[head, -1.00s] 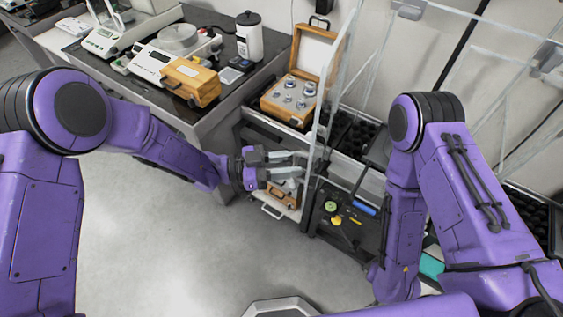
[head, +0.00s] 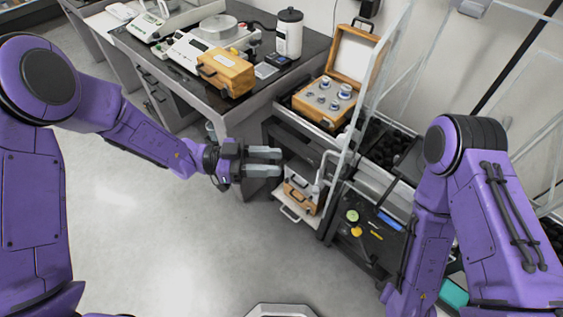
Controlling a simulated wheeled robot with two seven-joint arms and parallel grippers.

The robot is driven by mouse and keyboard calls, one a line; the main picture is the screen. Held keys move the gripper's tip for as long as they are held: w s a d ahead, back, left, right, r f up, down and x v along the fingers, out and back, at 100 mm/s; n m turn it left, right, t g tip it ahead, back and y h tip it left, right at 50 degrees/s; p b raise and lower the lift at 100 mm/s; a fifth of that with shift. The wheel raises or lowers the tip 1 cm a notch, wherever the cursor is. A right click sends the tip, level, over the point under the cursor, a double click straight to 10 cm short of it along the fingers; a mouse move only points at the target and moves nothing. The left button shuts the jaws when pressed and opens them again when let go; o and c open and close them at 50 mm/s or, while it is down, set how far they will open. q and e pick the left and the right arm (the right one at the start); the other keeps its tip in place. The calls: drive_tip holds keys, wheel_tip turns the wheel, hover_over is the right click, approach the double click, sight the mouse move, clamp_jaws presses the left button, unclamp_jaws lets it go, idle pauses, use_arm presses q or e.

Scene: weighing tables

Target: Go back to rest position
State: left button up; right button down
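My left gripper (head: 264,162) is in the middle of the head view, with its two grey fingers a little apart and nothing between them. It hangs in free space in front of the cabinet by the table. My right arm (head: 440,215) comes down along the right side of the picture. Its gripper is outside the view.
A dark-topped table (head: 152,45) at the back left bears balances, a wooden box (head: 226,72) and a white bottle (head: 289,34). An open wooden weight case (head: 325,101) stands right of it. A clear panel (head: 362,115) rises before my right arm. Open floor (head: 170,240) lies at front left.

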idle(0.4)
use_arm(q)
drive_tip(key=w+a+f+n+t+y, duration=0.55)
drive_tip(key=n+t, duration=0.45)
drive_tip(key=n, duration=0.2)
drive_tip(key=s+a+f+n+t+y, duration=0.1)
drive_tip(key=s+a+f+n+y, duration=0.2)
drive_tip(key=a+f+n+y, duration=0.6)
drive_tip(key=s+a+f+n+g+y, duration=0.1)
drive_tip(key=s+a+f+g+y, duration=0.1)
drive_tip(key=s, duration=0.6)
drive_tip(key=s+a+f+n+g+y, duration=0.1)
drive_tip(key=s+a+f+g+y, duration=0.1)
drive_tip(key=s+a+f, duration=0.3)
drive_tip(key=s+a+f+n+g+y, duration=0.2)
drive_tip(key=s+f, duration=0.4)
drive_tip(key=s, duration=0.6)
drive_tip(key=shift+s+a+g+y, duration=0.25)
drive_tip(key=shift+a+g+y, duration=0.2)
drive_tip(key=shift+a+g, duration=0.55)
drive_tip(key=shift+a+f, duration=0.1)
